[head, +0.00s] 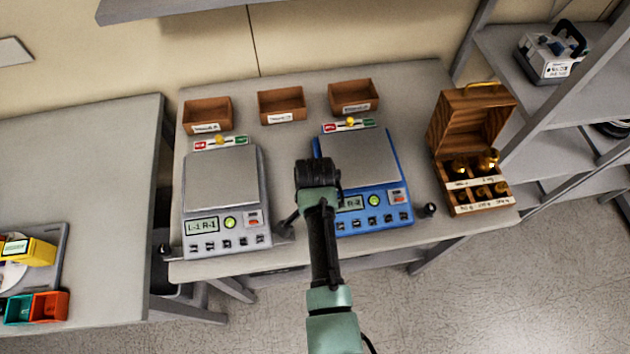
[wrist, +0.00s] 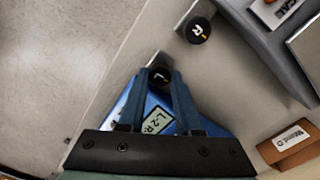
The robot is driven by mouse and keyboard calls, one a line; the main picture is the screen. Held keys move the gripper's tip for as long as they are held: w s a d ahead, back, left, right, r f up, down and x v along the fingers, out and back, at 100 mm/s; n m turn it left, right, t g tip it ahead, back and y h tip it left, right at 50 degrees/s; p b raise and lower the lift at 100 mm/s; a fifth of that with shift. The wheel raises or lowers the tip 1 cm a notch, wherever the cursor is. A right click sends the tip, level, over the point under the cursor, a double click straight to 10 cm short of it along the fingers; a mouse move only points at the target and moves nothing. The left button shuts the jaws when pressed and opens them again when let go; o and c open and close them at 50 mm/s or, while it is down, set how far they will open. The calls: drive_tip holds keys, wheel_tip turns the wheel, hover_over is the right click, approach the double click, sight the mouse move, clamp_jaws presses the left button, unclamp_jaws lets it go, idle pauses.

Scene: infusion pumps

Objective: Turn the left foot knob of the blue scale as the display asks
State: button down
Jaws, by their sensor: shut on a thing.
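The blue scale (head: 402,215) stands on the right part of the bench, its left side partly hidden by my arm. Its display (head: 350,203) shows "R-2" in the head view; in the wrist view the display (wrist: 157,121) shows "L-2 R" with the rest cut off. The black left foot knob (wrist: 159,77), marked L, sits between my fingertips in the wrist view. My gripper (wrist: 158,73) is shut on this knob. In the head view my arm hides the knob and fingertips. The right foot knob (head: 430,209) stands clear at the scale's right front corner.
A grey scale (head: 197,250) stands to the left, showing "L-1 R-1"; its R knob (wrist: 196,29) is close to my gripper. Three brown boxes (head: 282,105) line the back. An open wooden weight case (head: 470,105) stands right of the blue scale.

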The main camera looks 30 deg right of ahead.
drive_tip(key=n+p, duration=0.1)
drive_tip(key=n, duration=0.3)
drive_tip(key=shift+r, duration=0.1)
drive_tip(key=n+p, duration=0.1)
drive_tip(key=n, duration=0.3)
drive_tip(key=shift+w+a+n, duration=0.1)
drive_tip(key=shift+n, duration=0.3)
drive_tip(key=n+p, duration=0.1)
drive_tip(key=n, duration=0.3)
drive_tip(key=shift+n+p, duration=0.3)
drive_tip(key=shift+n, duration=1.5)
drive_tip(key=shift+a+n, duration=0.1)
drive_tip(key=shift+n, duration=0.2)
drive_tip(key=c, duration=0.6)
unclamp_jaws()
